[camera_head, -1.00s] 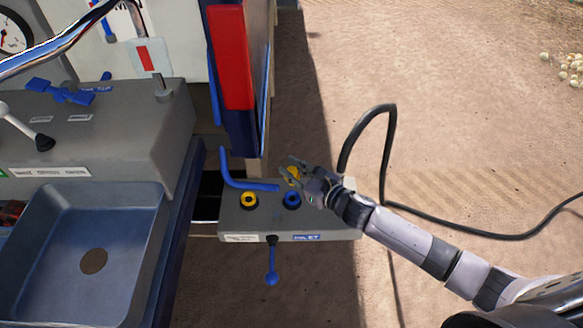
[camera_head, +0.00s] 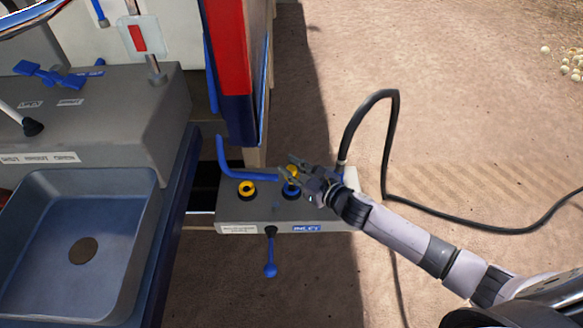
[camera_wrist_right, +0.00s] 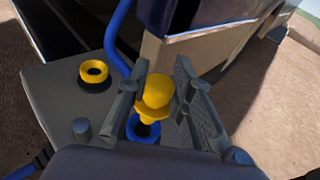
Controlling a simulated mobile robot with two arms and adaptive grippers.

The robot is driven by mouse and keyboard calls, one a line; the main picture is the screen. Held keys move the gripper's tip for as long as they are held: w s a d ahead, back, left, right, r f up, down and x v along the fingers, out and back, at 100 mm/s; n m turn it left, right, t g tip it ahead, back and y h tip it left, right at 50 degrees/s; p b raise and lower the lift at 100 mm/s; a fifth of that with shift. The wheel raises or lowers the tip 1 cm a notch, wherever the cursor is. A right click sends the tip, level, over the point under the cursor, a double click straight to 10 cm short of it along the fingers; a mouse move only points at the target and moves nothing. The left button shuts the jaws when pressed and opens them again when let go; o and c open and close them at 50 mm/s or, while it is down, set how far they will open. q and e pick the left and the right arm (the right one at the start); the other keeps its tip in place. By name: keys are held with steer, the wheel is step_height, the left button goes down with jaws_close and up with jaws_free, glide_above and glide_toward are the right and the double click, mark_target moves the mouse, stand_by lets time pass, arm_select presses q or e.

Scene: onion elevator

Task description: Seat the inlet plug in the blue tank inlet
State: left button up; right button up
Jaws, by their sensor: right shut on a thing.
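The yellow inlet plug (camera_wrist_right: 156,92) is between the fingers of my right gripper (camera_wrist_right: 160,88), which is shut on it. The blue tank inlet (camera_wrist_right: 143,130) is a blue ring directly below the plug in the right wrist view. The stem's lower end is at the ring's opening; I cannot tell how deep it sits. In the head view my right gripper (camera_head: 287,170) is over the blue inlet (camera_head: 290,190) and partly hides it and the plug. My left gripper is not in view.
A yellow-ringed port (camera_head: 247,189) is left of the blue inlet on the grey block (camera_head: 262,212). A bent blue pipe (camera_head: 240,172) runs behind them. A blue lever (camera_head: 270,262) hangs in front. A black hose (camera_head: 388,140) loops at the right. A sink (camera_head: 85,215) is at the left.

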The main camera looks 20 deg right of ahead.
steer(key=shift+f+b, duration=0.3)
stand_by(0.4)
steer(key=shift+f+b, duration=0.3)
steer(key=shift+f, duration=0.1)
steer(key=shift+f, duration=0.2)
steer(key=shift+f+b, duration=0.45)
steer(key=shift+b, duration=0.15)
steer(key=shift+f, duration=0.15)
steer(key=shift+f+b, duration=0.4)
steer(key=shift+b, duration=0.05)
steer(key=shift+f+b, duration=0.3)
steer(key=shift+f, duration=0.05)
stand_by(0.5)
